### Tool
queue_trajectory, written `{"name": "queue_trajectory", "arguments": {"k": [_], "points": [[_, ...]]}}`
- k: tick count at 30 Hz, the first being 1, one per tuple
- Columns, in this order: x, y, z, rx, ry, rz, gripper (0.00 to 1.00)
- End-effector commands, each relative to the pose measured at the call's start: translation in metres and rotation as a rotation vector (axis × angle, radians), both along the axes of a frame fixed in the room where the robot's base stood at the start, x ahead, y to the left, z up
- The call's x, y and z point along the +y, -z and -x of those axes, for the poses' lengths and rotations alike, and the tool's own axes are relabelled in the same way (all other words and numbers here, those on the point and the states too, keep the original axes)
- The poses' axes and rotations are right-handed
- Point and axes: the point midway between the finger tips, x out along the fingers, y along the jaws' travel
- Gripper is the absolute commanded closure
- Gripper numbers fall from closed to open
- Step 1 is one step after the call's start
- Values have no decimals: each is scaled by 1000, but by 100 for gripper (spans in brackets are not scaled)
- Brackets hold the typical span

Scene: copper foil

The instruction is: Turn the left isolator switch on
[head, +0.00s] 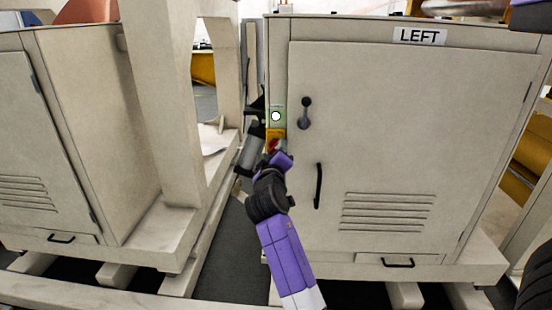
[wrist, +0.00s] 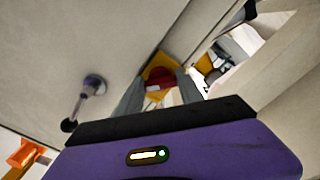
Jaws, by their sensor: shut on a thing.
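The left isolator switch is a red knob (wrist: 157,80) on a yellow plate (wrist: 158,65). The exact finger contact is partly hidden. The cabinet (head: 410,120) carries a "LEFT" label (head: 419,36) at its top.
A round white lamp (head: 275,116) on a greenish plate is just above the switch. A lever handle (head: 304,113) and a black pull handle (head: 318,186) stick out from the door to the right. A second cabinet (head: 95,120) and frame post (head: 165,100) stand at left, across a narrow gap.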

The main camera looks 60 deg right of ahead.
Motion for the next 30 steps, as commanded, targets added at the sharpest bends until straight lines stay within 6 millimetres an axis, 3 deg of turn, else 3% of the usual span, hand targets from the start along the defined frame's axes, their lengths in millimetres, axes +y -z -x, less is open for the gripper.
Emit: {"name": "queue_trajectory", "arguments": {"k": [23,24,26,30], "points": [[0,2,0,-87,0,-41,97],[0,2,0,-87,0,-41,48],[0,2,0,-86,0,-40,37],[0,1,0,-87,0,-39,35]]}}
